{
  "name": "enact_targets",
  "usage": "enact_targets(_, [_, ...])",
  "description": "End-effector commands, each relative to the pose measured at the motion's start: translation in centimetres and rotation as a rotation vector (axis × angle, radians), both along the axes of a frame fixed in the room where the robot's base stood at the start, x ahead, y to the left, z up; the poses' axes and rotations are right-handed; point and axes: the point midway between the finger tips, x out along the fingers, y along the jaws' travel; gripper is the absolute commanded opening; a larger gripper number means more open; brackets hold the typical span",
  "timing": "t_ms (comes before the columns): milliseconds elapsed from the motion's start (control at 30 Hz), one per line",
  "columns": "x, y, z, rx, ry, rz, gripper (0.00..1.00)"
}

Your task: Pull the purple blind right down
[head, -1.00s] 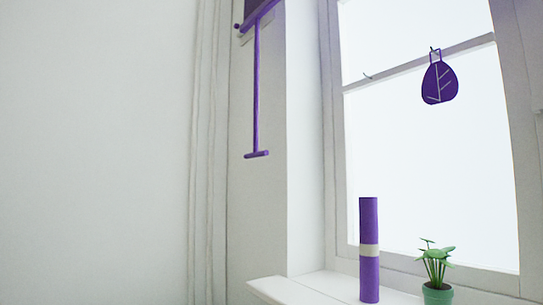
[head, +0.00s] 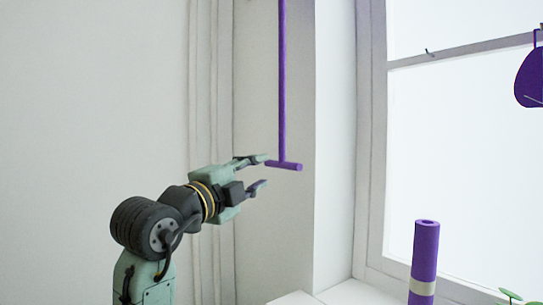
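In the head view, a thin purple pull rod (head: 283,90) hangs straight down in front of the white wall beside the window. It ends in a short purple crossbar (head: 287,166). The purple blind itself is out of view above the top edge. My gripper (head: 263,173) is at the left of the crossbar, with its fingers apart and pointing right. The upper fingertip overlaps or nearly meets the crossbar's left end in the picture; I cannot tell whether they touch. Nothing shows between the fingers.
A window frame (head: 373,150) stands at the right. A purple roll with a pale band (head: 424,255) stands upright by it. A purple leaf-shaped ornament (head: 530,80) hangs at the right edge. A green plant (head: 515,300) shows at the lower right. A white sill (head: 350,293) is below.

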Motion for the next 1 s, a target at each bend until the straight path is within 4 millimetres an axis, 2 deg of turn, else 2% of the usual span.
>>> enact_targets(200, [3.6,-2.2,1.1,-0.003,0.003,-0.001,0.33])
enact_targets(400, [5.6,-3.3,1.4,-0.005,0.001,0.0,0.33])
enact_targets(767, [6.1,-3.6,1.3,-0.004,-0.001,0.003,0.33])
enact_targets(1000, [6.1,-3.6,1.3,-0.004,-0.001,0.003,0.18])
